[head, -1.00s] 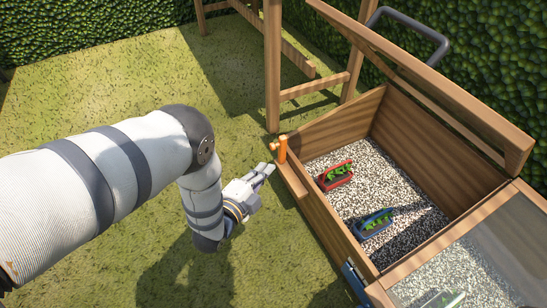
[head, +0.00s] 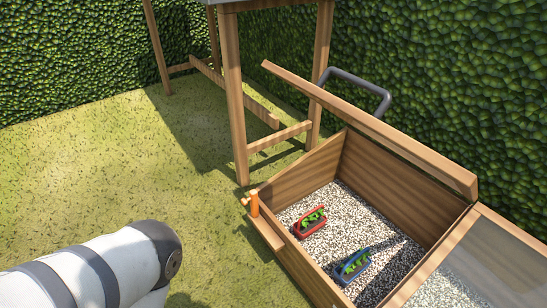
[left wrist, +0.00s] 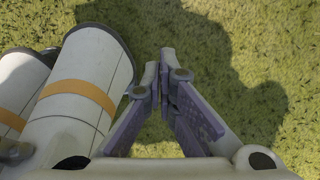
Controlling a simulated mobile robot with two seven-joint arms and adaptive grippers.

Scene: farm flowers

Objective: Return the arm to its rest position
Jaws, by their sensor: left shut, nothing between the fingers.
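My left arm (head: 105,268) comes in at the lower left of the head view. Its forearm and gripper are below the picture's edge there. In the left wrist view my left gripper (left wrist: 164,62) has its fingers together with nothing between them, above grass. White arm links of mine fill the left of that view. My right gripper is in neither view.
A wooden cold frame (head: 290,262) with gravel stands at the right, its lid (head: 375,130) raised. Inside are a red planter (head: 311,222) and a blue planter (head: 352,266). An orange tap-like piece (head: 253,203) sits on its left corner. Grass (head: 110,165) is open at left.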

